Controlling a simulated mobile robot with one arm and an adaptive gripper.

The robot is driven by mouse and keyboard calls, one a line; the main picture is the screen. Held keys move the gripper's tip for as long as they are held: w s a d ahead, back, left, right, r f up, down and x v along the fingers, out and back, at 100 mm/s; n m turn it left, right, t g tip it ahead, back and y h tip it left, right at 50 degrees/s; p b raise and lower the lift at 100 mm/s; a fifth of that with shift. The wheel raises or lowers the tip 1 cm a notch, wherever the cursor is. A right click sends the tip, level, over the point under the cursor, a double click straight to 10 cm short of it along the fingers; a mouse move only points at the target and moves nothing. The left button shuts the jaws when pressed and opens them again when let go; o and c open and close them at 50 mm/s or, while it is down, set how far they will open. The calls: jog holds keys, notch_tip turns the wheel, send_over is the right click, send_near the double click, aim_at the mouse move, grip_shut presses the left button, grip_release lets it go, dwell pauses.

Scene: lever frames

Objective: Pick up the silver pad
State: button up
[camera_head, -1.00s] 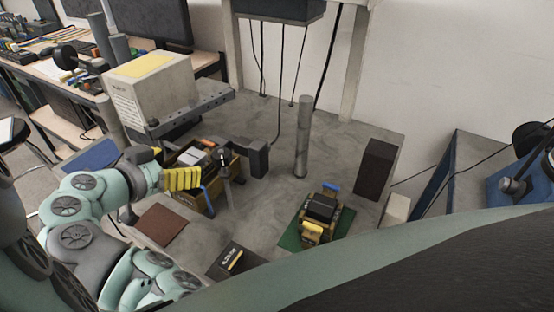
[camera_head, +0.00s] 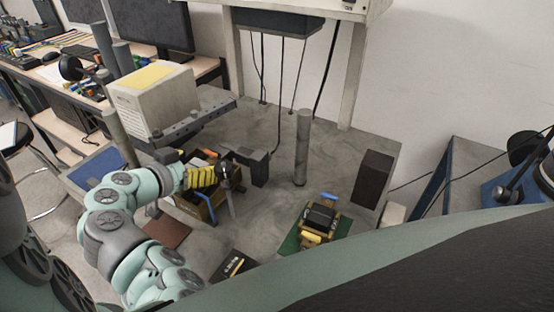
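My gripper (camera_head: 228,177) is a small dark shape at the end of the yellow wrist section, over the right side of an open yellow-brown toolbox (camera_head: 205,213). Whether its fingers are open or shut is too small to tell, and I see nothing clearly held in it. A small pale grey item (camera_head: 197,162) shows in the box behind the wrist, beside an orange piece; I cannot tell if it is the silver pad. My arm hides much of the box's contents.
A grey post (camera_head: 302,150) stands right of the box. A dark bracket (camera_head: 258,167) is close to my gripper. A white carton (camera_head: 153,100) sits on a shelf above. A yellow-black device (camera_head: 319,219) on a green mat and a dark upright block (camera_head: 373,178) stand right.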

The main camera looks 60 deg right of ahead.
jog(key=shift+f, duration=0.1)
jog(key=c, duration=1.2)
jog(key=shift+c, duration=0.2)
